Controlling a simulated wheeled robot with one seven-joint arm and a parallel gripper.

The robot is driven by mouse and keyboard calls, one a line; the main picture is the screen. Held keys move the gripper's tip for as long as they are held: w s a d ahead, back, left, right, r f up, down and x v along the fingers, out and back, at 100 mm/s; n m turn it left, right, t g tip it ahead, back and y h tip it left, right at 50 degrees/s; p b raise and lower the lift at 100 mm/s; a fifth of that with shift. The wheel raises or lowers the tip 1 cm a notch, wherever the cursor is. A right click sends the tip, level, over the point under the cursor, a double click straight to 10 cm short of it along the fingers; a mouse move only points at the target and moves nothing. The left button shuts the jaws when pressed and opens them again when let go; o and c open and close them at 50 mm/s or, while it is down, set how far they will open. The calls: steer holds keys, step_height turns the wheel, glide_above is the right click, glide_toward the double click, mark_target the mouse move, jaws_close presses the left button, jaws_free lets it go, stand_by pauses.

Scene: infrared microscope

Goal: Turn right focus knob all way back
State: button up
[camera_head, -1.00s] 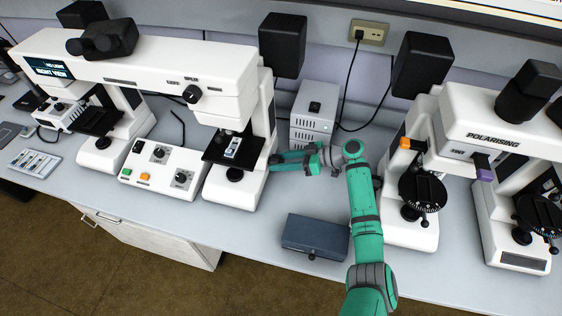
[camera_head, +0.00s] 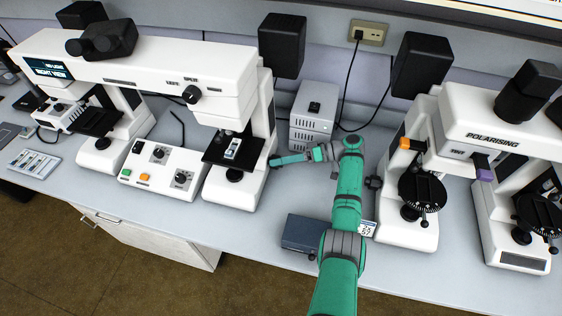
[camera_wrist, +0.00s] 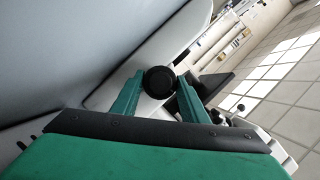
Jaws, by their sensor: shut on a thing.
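The infrared microscope (camera_head: 170,70) is the long white instrument on the left of the bench. Its right focus knob is a round black knob (camera_wrist: 159,80) on the side of its right-hand white stand (camera_head: 258,165). In the wrist view the knob sits between the two green fingertips of my gripper (camera_wrist: 157,90), which are shut on it from both sides. In the head view my gripper (camera_head: 276,160) reaches left to the stand, seen edge-on, and the knob is mostly hidden. A slide lies on the black stage (camera_head: 222,150) of that stand.
A control box (camera_head: 160,172) stands left of the stand, and a pale grey unit (camera_head: 314,108) stands behind my gripper. A blue-grey box (camera_head: 300,232) lies in front. Polarising microscopes (camera_head: 412,215) stand to the right of my arm. Bare bench lies between the stand and the blue-grey box.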

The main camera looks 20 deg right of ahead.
steer(key=shift+m, duration=0.4)
steer(key=shift+s+y, duration=0.1)
steer(key=shift+y, duration=0.3)
steer(key=o, duration=1.1)
steer(key=shift+c, duration=0.2)
steer(key=shift+d, duration=0.1)
steer(key=v, duration=0.6)
steer(key=shift+d+r, duration=0.15)
steer(key=shift+d, duration=0.45)
